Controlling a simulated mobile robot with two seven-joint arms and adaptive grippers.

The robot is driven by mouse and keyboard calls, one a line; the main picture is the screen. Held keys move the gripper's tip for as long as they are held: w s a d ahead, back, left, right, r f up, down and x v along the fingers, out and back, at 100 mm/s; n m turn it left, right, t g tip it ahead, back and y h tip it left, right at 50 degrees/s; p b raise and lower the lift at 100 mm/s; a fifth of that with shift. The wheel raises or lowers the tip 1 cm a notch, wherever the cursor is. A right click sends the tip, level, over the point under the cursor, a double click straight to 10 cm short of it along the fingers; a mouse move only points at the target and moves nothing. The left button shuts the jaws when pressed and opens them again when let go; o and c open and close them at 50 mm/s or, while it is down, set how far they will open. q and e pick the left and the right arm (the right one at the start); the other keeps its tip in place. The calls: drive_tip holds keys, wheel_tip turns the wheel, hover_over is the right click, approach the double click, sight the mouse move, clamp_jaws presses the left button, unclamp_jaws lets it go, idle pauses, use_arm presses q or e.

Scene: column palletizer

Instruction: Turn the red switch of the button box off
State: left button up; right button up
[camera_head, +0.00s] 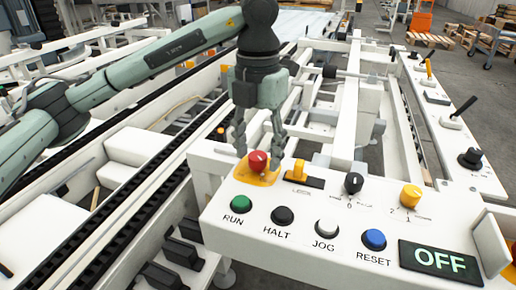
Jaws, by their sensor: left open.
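The white button box (326,226) fills the lower right of the head view. Its red switch (258,161) is a round red knob on a yellow plate (241,174) at the box's left rear. My left gripper (259,150) points down over the red switch. It is open, with one finger to the left of the knob and one to the right. I cannot tell whether the fingers touch the knob. A display (440,262) on the box reads OFF. My right gripper is not in view.
A yellow-handled toggle (299,172) sits close to the right of the red switch, then a black knob (353,183) and a yellow knob (410,195). RUN (241,204), HALT, JOG and RESET buttons line the front. Black-railed conveyors (140,205) lie left.

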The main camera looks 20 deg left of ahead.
sight(258, 155)
use_arm(q)
wheel_tip(258, 155, up, 12)
idle(0.6)
